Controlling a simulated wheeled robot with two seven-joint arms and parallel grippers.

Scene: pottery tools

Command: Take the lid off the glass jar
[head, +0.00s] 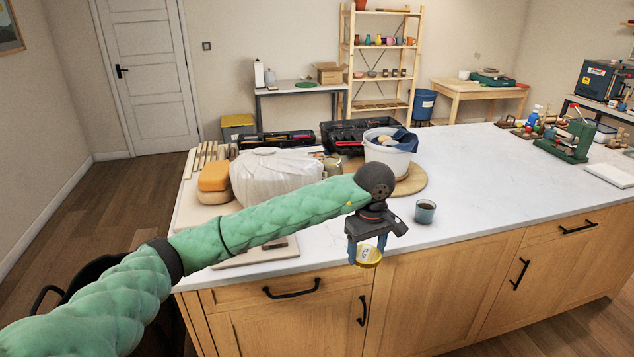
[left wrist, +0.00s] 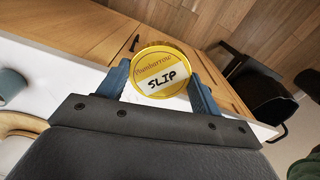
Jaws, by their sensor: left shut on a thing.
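A round yellow lid (head: 368,256) with a white label reading SLIP is held in my left gripper (head: 366,252), in front of the counter's near edge. In the left wrist view the lid (left wrist: 161,75) faces the camera, between the two blue fingers of my left gripper (left wrist: 165,88), which is shut on it. No glass shows beneath the lid in either view. I cannot make out the glass jar for certain. A small brownish container (head: 332,166) behind my forearm is too small and partly hidden to identify. My right gripper is not in view.
A grey-blue cup (head: 425,211) with dark contents stands right of my gripper on the white counter (head: 480,180). A white bucket (head: 388,155) with a blue cloth sits on a round board. A plastic-wrapped lump (head: 270,172) and orange sponge (head: 214,176) lie left. The counter's middle right is clear.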

